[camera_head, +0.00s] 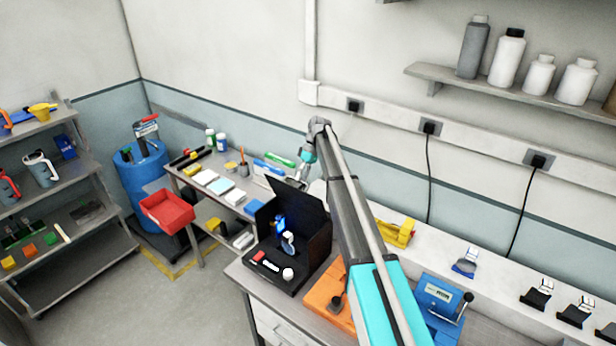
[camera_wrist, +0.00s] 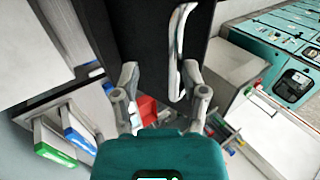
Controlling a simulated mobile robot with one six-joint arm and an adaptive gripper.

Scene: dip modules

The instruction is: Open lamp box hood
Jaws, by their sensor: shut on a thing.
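The black lamp box (camera_head: 318,244) stands on the near bench, left of my arm. Its black hood (camera_head: 298,206) is raised and tilted, so the inside shows a blue glow and a small pale object. The front panel has a red switch and a white knob. My gripper (camera_head: 303,172) is at the hood's upper edge. In the wrist view my gripper (camera_wrist: 165,82) has its fingers around the dark hood (camera_wrist: 146,30) and its pale metal handle (camera_wrist: 181,45). It is shut on the hood; the exact contact at the fingertips is partly hidden.
An orange device (camera_head: 325,295) and a blue device (camera_head: 438,302) stand right of the box, near my arm. A side table (camera_head: 235,195) with bottles and boxes is behind left. A red bin (camera_head: 167,210) hangs at its front. The floor at left is clear.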

